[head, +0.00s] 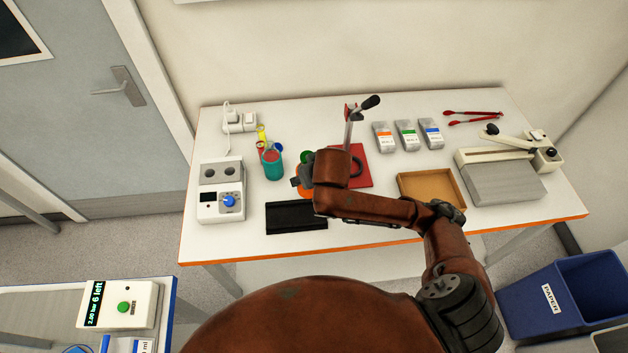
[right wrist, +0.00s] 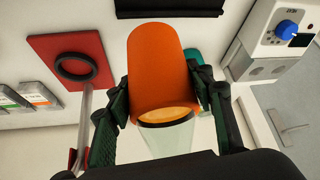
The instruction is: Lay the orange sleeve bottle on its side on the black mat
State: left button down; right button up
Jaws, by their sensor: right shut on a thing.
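My right gripper (head: 303,181) is over the table just behind the black mat (head: 288,218). In the right wrist view its fingers are shut on the orange sleeve bottle (right wrist: 160,65), one on each side of the sleeve. A clear part of the bottle extends from the sleeve toward the camera. In the head view only a bit of orange shows, as my gripper and forearm hide the rest. Whether the bottle touches the table is unclear. The mat is flat and bare where visible; its edge also shows in the right wrist view (right wrist: 170,8). My left gripper is not in view.
A teal cup (head: 273,166) and a grey device with a blue knob (head: 222,203) stand left of the gripper. A red-based stand with a ring (head: 362,178) is close on the right. A brown tray (head: 458,206) lies farther right.

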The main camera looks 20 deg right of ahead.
jog(key=a+m+g+p, duration=0.3)
jog(key=a+g+p, duration=0.2)
jog(key=a+p, duration=0.25)
jog(key=m+t+y+p, duration=0.35)
jog(key=m+y, duration=0.65)
jog(key=m, duration=0.7)
send_over(294, 216)
jog(key=b, duration=0.1)
jog(key=f, duration=0.7)
jog(key=shift+w+f, duration=0.2)
jog(key=shift+f, duration=0.2)
jog(key=shift+f+b, duration=1.25)
jog(key=shift+f, duration=0.9)
jog(key=shift+s+f, duration=0.1)
jog(key=shift+f, duration=0.45)
